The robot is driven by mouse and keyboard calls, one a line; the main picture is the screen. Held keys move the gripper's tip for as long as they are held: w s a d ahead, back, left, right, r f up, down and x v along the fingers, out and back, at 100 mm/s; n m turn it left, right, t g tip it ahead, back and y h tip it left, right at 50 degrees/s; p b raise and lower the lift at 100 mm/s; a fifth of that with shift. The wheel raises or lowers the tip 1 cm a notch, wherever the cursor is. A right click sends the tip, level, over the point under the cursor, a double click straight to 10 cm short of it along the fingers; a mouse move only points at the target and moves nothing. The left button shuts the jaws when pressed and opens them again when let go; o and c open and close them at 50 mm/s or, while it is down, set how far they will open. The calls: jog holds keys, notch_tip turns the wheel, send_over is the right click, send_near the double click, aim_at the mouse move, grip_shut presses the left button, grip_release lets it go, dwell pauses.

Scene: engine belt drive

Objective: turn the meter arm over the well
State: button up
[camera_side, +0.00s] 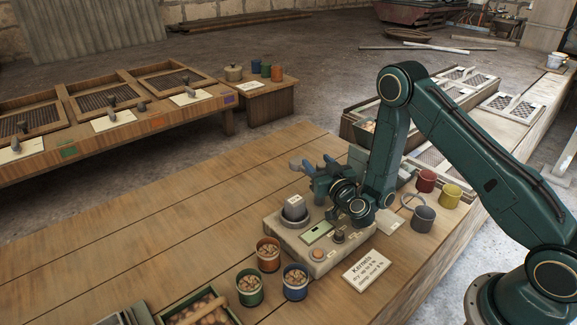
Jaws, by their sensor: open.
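The meter (335,257) is a pale box on the wooden bench with a green display, an orange button and a dark knob. Its well (295,208) is a dark-rimmed round cup with a light inside, at the back left of the box. The rest of the meter arm is not clearly visible and may be hidden behind my gripper.
Green (250,288), orange (268,255) and blue (295,282) cups of kernels stand in front. A "Kernels" card (367,270) lies right of them. Red (426,181), yellow (449,195) and grey (423,218) cups stand right. The bench (150,240) is clear at left.

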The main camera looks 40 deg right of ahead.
jog(key=shift+w, duration=0.15)
jog(key=shift+c, duration=0.3)
grip_shut()
jog(key=shift+w+a+r+n+y, duration=0.1)
jog(key=shift+a+r+n+y, duration=0.1)
jog(key=shift+n+y, duration=0.3)
jog(key=shift+f+n+t+y, duration=0.1)
jog(key=shift+n+t+y, duration=0.2)
jog(key=shift+y, duration=0.4)
jog(key=shift+o, duration=0.3)
grip_release()
jog(key=shift+d+f, duration=0.1)
